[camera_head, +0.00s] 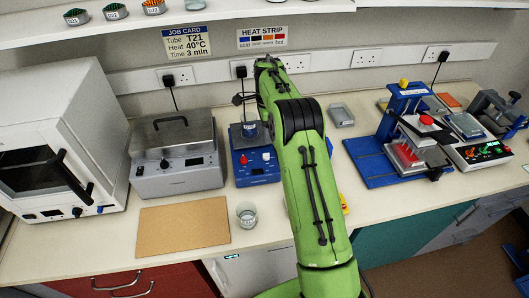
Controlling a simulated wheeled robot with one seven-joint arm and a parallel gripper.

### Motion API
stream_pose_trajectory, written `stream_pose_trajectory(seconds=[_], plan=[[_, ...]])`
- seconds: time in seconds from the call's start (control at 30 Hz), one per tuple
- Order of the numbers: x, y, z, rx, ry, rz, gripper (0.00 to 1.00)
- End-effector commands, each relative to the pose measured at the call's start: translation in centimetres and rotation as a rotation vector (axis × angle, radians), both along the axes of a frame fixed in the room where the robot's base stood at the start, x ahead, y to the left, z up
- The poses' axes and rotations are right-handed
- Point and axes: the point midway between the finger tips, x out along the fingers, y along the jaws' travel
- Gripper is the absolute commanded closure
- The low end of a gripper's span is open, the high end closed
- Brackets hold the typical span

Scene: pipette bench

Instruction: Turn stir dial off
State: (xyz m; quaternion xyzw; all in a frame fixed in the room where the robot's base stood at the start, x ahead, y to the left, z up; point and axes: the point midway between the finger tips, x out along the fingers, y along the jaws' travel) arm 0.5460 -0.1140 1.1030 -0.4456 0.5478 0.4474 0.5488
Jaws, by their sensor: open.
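A blue hotplate stirrer (256,176) stands in the middle of the bench, left of my green arm. Its front face carries a red dial (243,161) and a small pale dial beside it; their markings are too small to read, so I cannot tell which is the stir dial or how it is set. A beaker (250,129) stands on its top plate. My arm reaches up past the stirrer's right side. My gripper (240,98) shows only as a small dark part above and behind the beaker, apart from the dials. It is open; most of it is hidden.
A grey water bath (180,181) stands left of the stirrer, and a white oven (60,140) further left. A tan board (183,226) and a glass beaker (247,215) lie in front. A blue-based press (380,165) stands at right. The wall shelf (260,8) runs above.

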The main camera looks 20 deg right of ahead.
Motion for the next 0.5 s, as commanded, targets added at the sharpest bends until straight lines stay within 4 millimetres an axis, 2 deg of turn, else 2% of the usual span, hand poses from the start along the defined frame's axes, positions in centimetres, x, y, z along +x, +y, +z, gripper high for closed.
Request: stream_pose_trajectory(seconds=[0.03, 0.3, 0.5], plan=[[-0.1, 0.1, -1.6, 0.001, 0.005, 0.002, 0.48], [-0.1, 0.0, -7.9, 0.000, 0.002, 0.002, 0.48], [0.0, 0.1, -10.3, 0.000, -0.001, 0.002, 0.48]])
